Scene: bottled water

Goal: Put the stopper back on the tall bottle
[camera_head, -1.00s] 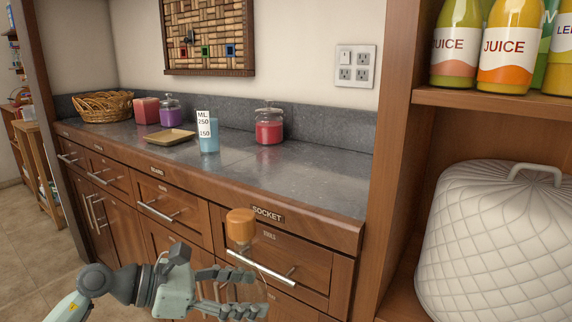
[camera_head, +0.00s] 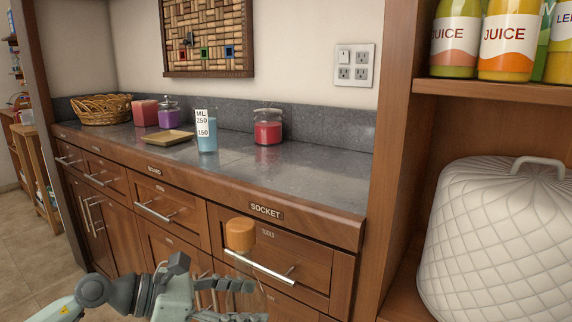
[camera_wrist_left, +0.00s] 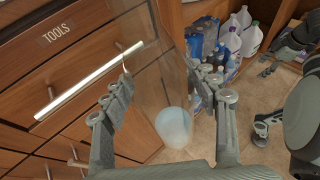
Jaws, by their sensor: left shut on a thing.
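An orange stopper (camera_head: 240,234) shows in the head view in front of the drawer labelled TOOLS, above my left gripper (camera_head: 239,302). A faint, clear bottle shape (camera_head: 250,268) shows below the stopper, and the fingers are around it. The glass is so clear that its outline is hard to follow, and I cannot tell how firmly the stopper sits in it. In the left wrist view, my left gripper (camera_wrist_left: 170,100) has its fingers apart on either side of clear glass, shut on it. The stopper cannot be made out there.
The drawer handle (camera_wrist_left: 90,85) is close beside the left fingers. The grey counter (camera_head: 310,178) holds a blue measuring cup (camera_head: 207,137), jars, a tan tray (camera_head: 168,137) and a basket. A shelf (camera_head: 500,90) with juice bottles stands right. A pale round thing (camera_wrist_left: 174,128) shows lower.

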